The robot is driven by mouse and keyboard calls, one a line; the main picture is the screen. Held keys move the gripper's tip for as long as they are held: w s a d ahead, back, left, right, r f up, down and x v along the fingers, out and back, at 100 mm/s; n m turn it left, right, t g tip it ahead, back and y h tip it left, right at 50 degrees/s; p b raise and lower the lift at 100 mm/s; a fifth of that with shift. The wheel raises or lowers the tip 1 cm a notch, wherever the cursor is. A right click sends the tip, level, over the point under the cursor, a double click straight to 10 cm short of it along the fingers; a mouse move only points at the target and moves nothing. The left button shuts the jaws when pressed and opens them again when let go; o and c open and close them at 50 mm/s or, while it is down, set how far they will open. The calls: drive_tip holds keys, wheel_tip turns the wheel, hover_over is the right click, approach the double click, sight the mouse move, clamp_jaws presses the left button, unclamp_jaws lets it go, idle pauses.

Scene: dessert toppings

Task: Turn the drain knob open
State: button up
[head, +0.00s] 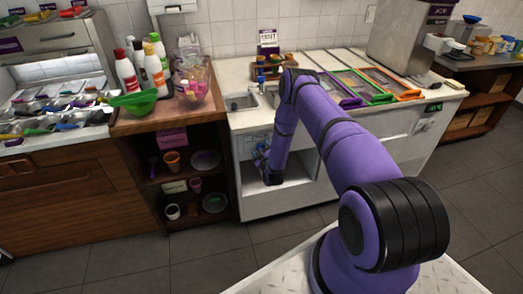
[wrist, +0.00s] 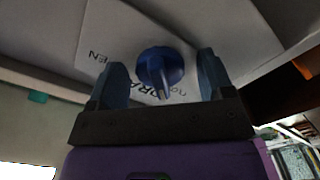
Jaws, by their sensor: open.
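The blue drain knob (wrist: 160,68) shows in the wrist view, in front of a white label (wrist: 110,40) with dark lettering that is partly covered. My gripper (wrist: 161,62) is open, with one blue finger on each side of the knob. A gap shows between the knob and each finger, so I cannot see any contact. In the head view my gripper (head: 262,155) is low, at the open front of the white cabinet (head: 300,197) below the sink (head: 241,102). The knob cannot be made out clearly there.
A wooden shelf unit (head: 150,201) with cups and bowls stands left of the cabinet. Bottles, a green bowl (head: 135,101) and a clear bowl (head: 193,85) stand on its top. Framed trays (head: 362,86) lie on the counter to the right. The floor in front is clear.

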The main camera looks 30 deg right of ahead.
drive_tip(key=shift+c, duration=0.2)
drive_tip(key=c, duration=0.9)
drive_tip(key=shift+m, duration=0.3)
drive_tip(key=m, duration=0.3)
drive_tip(key=shift+m, duration=0.3)
drive_tip(key=m, duration=1.3)
drive_tip(key=shift+m, duration=0.3)
